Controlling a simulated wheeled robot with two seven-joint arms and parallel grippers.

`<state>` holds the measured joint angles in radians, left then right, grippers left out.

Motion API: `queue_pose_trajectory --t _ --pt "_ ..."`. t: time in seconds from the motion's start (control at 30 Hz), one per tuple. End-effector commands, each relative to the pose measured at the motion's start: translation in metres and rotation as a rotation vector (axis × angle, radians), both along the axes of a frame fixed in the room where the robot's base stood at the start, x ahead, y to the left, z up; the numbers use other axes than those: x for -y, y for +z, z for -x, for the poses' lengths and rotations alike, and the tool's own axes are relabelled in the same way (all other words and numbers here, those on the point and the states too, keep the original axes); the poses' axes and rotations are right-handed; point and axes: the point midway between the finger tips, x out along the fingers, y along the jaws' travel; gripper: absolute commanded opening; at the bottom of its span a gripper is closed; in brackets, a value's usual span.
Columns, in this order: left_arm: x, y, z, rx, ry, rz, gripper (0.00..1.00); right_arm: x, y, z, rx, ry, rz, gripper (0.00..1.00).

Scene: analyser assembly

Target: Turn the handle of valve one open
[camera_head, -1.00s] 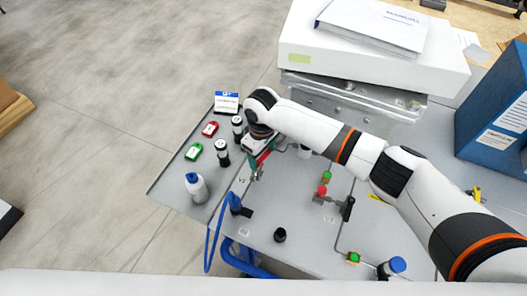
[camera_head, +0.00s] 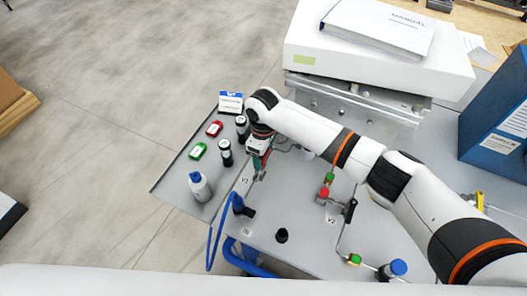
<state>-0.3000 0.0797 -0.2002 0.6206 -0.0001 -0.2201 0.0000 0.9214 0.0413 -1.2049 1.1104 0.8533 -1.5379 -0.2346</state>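My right arm reaches in from the right, and its gripper (camera_head: 261,170) points down at the left part of the grey panel (camera_head: 290,262). The gripper is beside a small label (camera_head: 244,180) that seems to read V1. Valve one's handle is mostly hidden behind the gripper and wrist, so I cannot tell its angle or whether the fingers touch it. The fingers are too small to judge open or shut. A second valve (camera_head: 324,193) with a red top stands near the V2 label (camera_head: 331,221). My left gripper is not in view.
Left of the gripper, a grey tray (camera_head: 172,190) holds a white bottle (camera_head: 200,187), dark vials (camera_head: 225,153), and red (camera_head: 214,129) and green (camera_head: 198,150) tags. A blue hose (camera_head: 217,240) hangs at the front. A white analyser box (camera_head: 380,60) stands behind, and a blue binder (camera_head: 495,110) at right.

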Motion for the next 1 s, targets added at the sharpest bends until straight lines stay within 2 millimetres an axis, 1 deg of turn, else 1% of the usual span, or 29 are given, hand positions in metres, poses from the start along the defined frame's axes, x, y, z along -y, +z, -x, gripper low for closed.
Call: queue_pose_trajectory --t 0.03,0.07,0.1,0.17,0.43,0.57,0.67,0.9,1.0 --pt "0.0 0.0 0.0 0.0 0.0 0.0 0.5 -0.001 0.001 -0.001 0.003 0.004 -0.003 0.43" --pt "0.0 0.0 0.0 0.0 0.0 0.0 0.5 -0.001 0.001 -0.001 0.003 0.004 -0.003 0.71" --pt "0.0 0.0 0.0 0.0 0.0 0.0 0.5 -0.001 0.001 -0.001 0.003 0.004 -0.003 0.78" --pt "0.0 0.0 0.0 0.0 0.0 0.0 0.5 -0.001 0.001 -0.001 0.003 0.003 -0.002 0.87" --pt "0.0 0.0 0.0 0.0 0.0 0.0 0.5 0.0 0.001 0.0 0.001 0.001 -0.001 0.88" --pt "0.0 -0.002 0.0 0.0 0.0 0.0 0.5 -0.001 0.008 -0.001 0.002 0.002 -0.002 0.88" --pt "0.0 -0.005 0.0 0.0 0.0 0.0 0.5 -0.001 0.023 -0.001 0.005 0.002 -0.004 0.88" --pt "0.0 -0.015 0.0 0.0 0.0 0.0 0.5 -0.001 0.074 -0.001 0.006 0.002 -0.003 0.88" --pt "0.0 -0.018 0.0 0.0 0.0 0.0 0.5 -0.001 0.093 -0.001 0.006 0.003 -0.003 0.88"
